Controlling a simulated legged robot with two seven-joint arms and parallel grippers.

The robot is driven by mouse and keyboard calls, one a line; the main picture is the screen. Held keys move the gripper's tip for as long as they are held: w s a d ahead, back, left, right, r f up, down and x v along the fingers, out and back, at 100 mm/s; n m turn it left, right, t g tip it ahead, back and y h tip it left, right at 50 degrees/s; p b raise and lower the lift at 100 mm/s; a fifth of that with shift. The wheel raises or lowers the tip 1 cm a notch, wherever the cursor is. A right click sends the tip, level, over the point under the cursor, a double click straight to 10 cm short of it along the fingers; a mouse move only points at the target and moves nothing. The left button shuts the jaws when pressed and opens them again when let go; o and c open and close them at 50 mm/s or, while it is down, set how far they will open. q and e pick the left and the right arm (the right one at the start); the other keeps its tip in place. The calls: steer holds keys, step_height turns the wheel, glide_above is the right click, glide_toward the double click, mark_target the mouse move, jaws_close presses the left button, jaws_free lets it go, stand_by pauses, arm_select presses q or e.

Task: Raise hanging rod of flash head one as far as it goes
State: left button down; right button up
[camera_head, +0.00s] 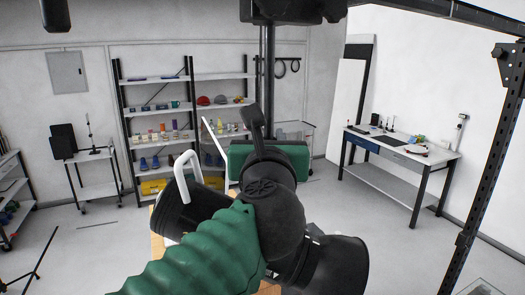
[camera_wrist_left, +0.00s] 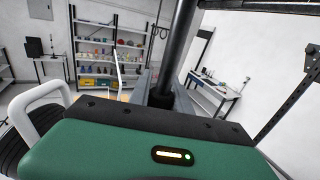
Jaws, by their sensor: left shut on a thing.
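The black hanging rod (camera_head: 268,85) drops from a black housing (camera_head: 292,9) at the top of the head view. Its lower part shows upright behind my left gripper (camera_head: 272,157), and it also shows tilted in the left wrist view (camera_wrist_left: 182,45). A black cylindrical body with a white looped handle (camera_head: 184,178) sits left of my wrist. It may be the flash head, but I cannot tell. My right gripper is not in view.
Dark frame beams run along the upper right, with a perforated post (camera_head: 490,150) at the right. Behind stand a shelf rack (camera_head: 190,78) with several items, a workbench (camera_head: 405,150) and a small cart (camera_head: 95,160). The floor between is mostly clear.

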mark_target(270, 104)
arm_select(q)
step_height(270, 104, up, 5)
steer(key=shift+s+d+r+p, duration=0.1)
steer(key=shift+r+p, duration=0.05)
steer(key=shift+p, duration=0.65)
steer(key=shift+r, duration=0.5)
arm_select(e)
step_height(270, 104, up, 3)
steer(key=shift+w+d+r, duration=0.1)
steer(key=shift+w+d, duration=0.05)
arm_select(q)
steer(key=c, duration=1.4)
jaws_free()
steer(key=shift+o, duration=1.1)
steer(key=shift+s, duration=0.1)
